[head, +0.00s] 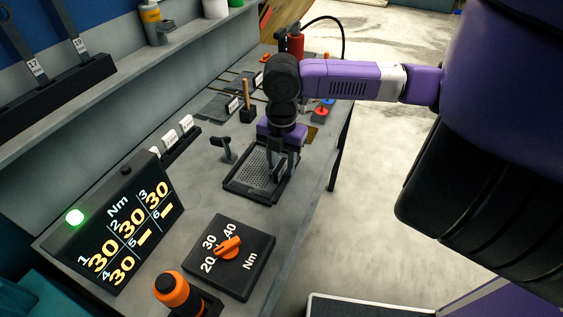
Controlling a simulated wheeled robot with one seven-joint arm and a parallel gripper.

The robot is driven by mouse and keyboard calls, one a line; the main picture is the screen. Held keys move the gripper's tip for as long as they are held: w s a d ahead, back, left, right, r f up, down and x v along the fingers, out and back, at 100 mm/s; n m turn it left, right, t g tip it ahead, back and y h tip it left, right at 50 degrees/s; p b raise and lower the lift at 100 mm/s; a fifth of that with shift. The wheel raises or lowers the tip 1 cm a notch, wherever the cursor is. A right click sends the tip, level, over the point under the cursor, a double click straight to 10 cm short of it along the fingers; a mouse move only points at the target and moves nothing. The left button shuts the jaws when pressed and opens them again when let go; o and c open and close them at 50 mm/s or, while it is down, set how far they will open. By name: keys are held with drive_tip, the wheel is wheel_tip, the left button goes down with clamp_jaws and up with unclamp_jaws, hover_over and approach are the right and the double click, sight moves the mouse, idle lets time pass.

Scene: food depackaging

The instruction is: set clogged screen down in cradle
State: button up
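A grey perforated screen (252,172) lies flat, or very nearly so, within a black rectangular frame (239,190), which looks like the cradle, near the bench's right edge. My gripper (277,176) points down over the right part of the screen, with its fingers reaching to about the screen's level. The fingertips are small and dark against the screen, so I cannot tell whether they are closed on it. I also cannot tell whether the screen touches the cradle floor. Clogging in the mesh is too small to make out.
A black clamp-like post (226,150) stands just left of the cradle. A torque display (120,225), a dial box (232,256) and an orange-topped tool (172,290) are nearer. Another flat screen (217,106), a wooden-handled tool (246,98) and a red bottle (296,42) are behind.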

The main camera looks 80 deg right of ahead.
drive_tip(key=shift+r, duration=0.1)
wheel_tip(320, 180, up, 8)
drive_tip(key=shift+f+b, duration=0.2)
drive_tip(key=shift+b, duration=0.25)
idle(0.7)
